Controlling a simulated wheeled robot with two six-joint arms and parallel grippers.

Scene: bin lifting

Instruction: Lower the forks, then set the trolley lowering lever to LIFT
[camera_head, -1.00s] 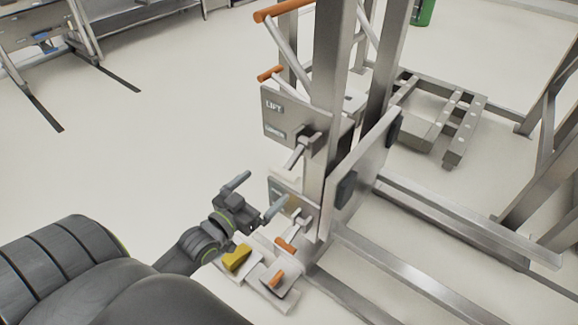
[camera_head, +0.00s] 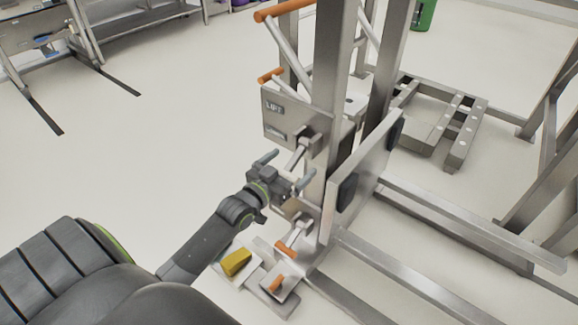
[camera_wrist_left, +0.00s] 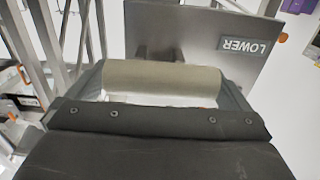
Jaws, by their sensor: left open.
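The steel trolley mast (camera_head: 330,100) carries a grey panel (camera_head: 290,118) with a LIFT label (camera_head: 273,107) at its top. A lever (camera_head: 300,154) slants down from this panel. My left gripper (camera_head: 285,171) is open at the lever's lower end. In the left wrist view, a beige cylindrical grip (camera_wrist_left: 162,78) lies between the spread fingers, below a plate with an upside-down LOWER label (camera_wrist_left: 247,46). Whether the fingers touch the grip cannot be told. A carriage plate with dark pads (camera_head: 372,165) stands right of the mast. The right gripper is not in view.
Below the gripper are an orange-tipped lever (camera_head: 285,248) and a yellow pedal (camera_head: 236,262) on the trolley base. Orange handles (camera_head: 283,11) stand above the panel. Long floor rails (camera_head: 440,220) run to the right.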

